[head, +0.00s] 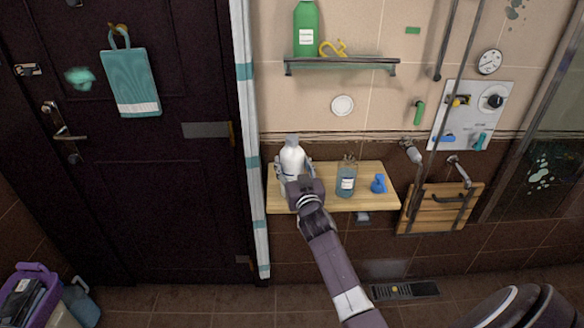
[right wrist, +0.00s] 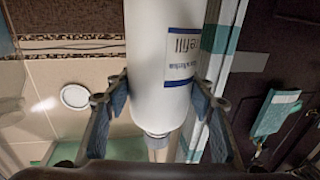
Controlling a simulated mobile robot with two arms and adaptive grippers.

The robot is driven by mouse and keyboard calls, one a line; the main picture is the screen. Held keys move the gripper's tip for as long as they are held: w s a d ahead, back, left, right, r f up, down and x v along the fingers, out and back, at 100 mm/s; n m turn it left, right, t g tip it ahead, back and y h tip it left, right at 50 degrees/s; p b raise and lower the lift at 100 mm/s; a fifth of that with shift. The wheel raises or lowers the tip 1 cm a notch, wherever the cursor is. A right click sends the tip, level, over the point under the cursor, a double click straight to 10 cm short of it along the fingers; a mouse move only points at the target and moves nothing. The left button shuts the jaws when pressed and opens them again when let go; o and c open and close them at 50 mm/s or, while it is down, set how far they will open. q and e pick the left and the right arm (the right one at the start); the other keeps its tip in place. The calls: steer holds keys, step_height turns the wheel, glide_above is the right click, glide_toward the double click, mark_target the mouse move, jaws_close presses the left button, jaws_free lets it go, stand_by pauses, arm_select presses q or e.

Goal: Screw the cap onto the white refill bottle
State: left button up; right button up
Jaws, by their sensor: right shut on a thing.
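The white refill bottle (head: 292,160) stands upright at the left end of the wooden shelf (head: 376,203). In the right wrist view the bottle (right wrist: 158,85) appears upside down, with a blue-edged label. A grey cap-like piece (head: 292,140) shows at its top, and in the right wrist view at its lower end (right wrist: 156,144); I cannot tell how firmly it sits. My right gripper (right wrist: 162,92) is shut on the bottle, one finger on each side; in the head view it (head: 292,170) reaches the bottle from the front. My left gripper is out of view.
On the shelf to the right stand a clear blue bottle (head: 346,181) and a small blue object (head: 379,183). A striped curtain-like strip (head: 251,140) hangs close at left.

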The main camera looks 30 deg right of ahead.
mark_target(292, 137)
step_height(292, 137, up, 10)
steer(key=shift+r, duration=0.1)
stand_by(0.4)
steer(key=o, duration=0.9)
steer(key=c, duration=1.1)
